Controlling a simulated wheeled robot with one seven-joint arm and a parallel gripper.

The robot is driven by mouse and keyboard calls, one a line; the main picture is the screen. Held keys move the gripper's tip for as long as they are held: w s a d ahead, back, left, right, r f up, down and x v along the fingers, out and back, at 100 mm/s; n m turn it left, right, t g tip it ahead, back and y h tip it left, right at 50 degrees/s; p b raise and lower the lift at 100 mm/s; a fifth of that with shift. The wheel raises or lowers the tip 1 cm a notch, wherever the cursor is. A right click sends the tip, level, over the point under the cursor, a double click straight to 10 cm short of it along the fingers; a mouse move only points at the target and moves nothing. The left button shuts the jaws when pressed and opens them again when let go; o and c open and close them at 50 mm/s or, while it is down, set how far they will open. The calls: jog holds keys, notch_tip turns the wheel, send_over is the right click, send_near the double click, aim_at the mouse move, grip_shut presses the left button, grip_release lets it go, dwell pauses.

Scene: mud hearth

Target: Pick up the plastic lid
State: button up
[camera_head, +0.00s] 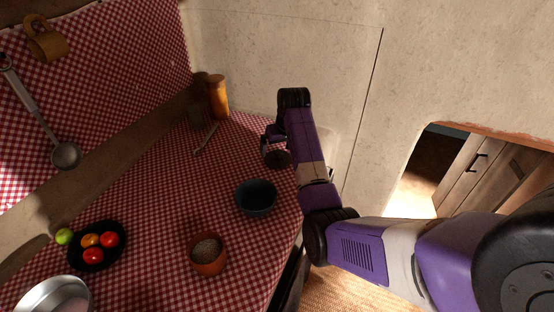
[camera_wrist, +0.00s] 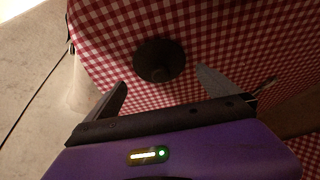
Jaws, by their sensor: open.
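The plastic lid (camera_wrist: 160,60) is a dark round disc lying on the red checked cloth, just beyond my fingertips in the wrist view. In the head view a dark disc (camera_head: 278,159), which looks like the same lid, sits right by my gripper (camera_head: 268,146) and is partly hidden by it. My gripper (camera_wrist: 162,82) is open and empty. Its two fingers are spread on either side of the line to the lid. I see no contact, and the exact height above the lid is unclear.
A dark blue bowl (camera_head: 257,200) stands nearer on the cloth, with a brown pot (camera_head: 208,256) in front. A black plate (camera_head: 97,262) holds several fruits. The wall is close right.

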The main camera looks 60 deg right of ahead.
aim_at(279, 152)
jog(key=shift+x, duration=2.6)
jog(key=c, duration=1.1)
jog(key=shift+r, duration=0.1)
